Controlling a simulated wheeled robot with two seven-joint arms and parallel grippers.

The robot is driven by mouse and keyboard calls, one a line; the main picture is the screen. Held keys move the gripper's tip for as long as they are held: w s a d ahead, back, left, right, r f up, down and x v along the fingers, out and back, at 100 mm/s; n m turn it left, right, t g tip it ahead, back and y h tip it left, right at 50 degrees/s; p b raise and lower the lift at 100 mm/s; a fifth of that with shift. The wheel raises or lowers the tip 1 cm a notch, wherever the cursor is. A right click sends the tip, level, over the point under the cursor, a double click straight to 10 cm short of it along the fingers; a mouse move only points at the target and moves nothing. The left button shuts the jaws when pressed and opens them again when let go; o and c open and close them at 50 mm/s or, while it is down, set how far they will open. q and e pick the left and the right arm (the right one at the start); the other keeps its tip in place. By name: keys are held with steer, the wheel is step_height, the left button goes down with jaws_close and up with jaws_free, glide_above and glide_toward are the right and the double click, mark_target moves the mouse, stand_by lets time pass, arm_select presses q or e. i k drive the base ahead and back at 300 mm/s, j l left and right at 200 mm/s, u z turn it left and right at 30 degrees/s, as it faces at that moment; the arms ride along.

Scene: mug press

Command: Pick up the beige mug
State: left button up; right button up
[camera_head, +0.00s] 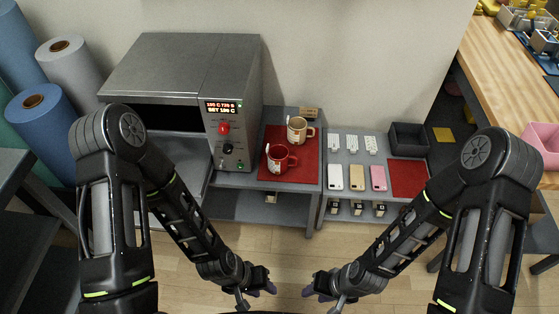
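The beige mug (297,130) stands upright on a red mat (304,171) on the grey table, its handle pointing right. A red mug (278,160) stands in front of it and slightly left, on the same mat. My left gripper (268,287) is low in the foreground, in front of the table and well away from both mugs. My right gripper (311,290) is beside it on the right, also apart from the mugs. Nothing shows in either gripper. The fingers are small and seen from above, so their opening is unclear.
A grey press machine (185,75) with a lit display stands left of the mugs. Phone cases (357,178), a black bin (408,139) and another red mat (408,178) lie on the table to the right. Fabric rolls (42,108) stand far left. The floor in front is clear.

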mark_target(296, 123)
steer(key=i+l+z, duration=0.1)
steer(key=i+z, duration=0.4)
steer(key=i, duration=0.2)
steer(key=i+j+z, duration=0.2)
steer(key=i+z, duration=0.25)
steer(key=i, duration=0.2)
